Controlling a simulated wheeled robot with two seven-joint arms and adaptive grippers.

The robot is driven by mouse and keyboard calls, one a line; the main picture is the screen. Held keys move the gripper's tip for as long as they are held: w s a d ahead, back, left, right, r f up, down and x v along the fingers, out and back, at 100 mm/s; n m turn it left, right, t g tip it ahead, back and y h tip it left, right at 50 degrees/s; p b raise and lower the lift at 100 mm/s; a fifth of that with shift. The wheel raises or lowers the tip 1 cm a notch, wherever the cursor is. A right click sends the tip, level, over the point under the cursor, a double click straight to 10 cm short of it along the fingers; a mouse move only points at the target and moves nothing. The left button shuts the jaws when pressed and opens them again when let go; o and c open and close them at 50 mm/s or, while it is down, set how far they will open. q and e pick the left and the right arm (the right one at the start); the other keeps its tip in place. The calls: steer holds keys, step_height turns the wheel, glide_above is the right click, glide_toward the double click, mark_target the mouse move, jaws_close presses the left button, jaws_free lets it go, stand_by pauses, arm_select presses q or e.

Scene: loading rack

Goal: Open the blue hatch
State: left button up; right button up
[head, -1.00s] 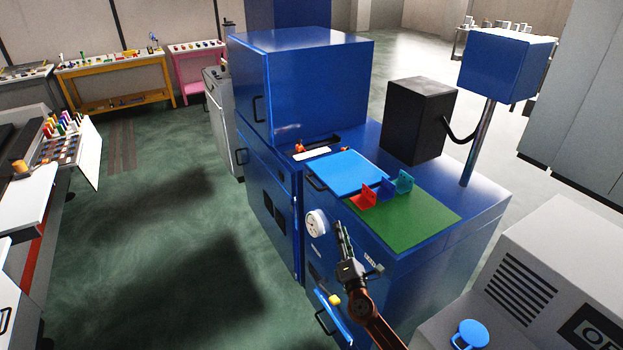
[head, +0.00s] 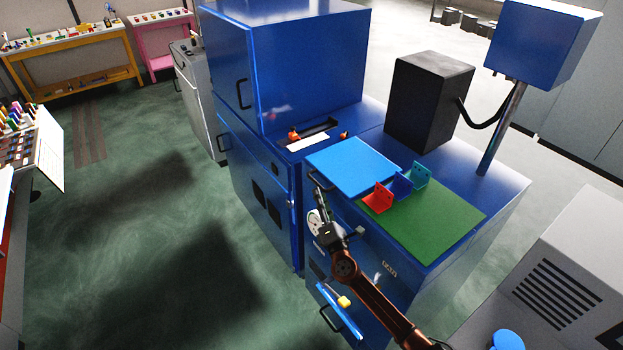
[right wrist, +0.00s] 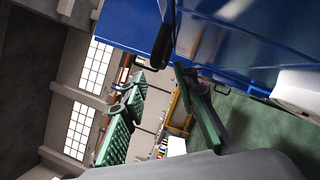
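The blue hatch (head: 352,166) is a light blue flat panel lying closed on top of the dark blue machine. A black handle (head: 319,181) is at its left front edge. My right gripper (head: 319,194) is just below this handle, in front of the machine's face. In the right wrist view, my right gripper (right wrist: 158,76) has its two green-padded fingers spread with nothing between the pads. A black handle (right wrist: 162,46) shows just beyond the fingertips, near the right-hand finger; I cannot tell if they touch. My left gripper is not in view.
Red (head: 378,198) and teal (head: 422,174) brackets stand on the green mat (head: 440,225) right of the hatch. A tall blue cabinet (head: 310,60) stands behind. A white round dial (head: 313,222) is on the front face.

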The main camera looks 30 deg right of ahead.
mark_target(316, 182)
steer(key=x, duration=0.5)
steer(key=shift+d+r+p, duration=0.15)
steer(key=shift+p, duration=0.15)
steer(key=shift+w+d, duration=0.1)
steer(key=shift+w, duration=0.55)
steer(key=c, duration=0.7)
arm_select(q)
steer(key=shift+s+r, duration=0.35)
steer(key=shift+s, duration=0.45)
arm_select(e)
jaws_close()
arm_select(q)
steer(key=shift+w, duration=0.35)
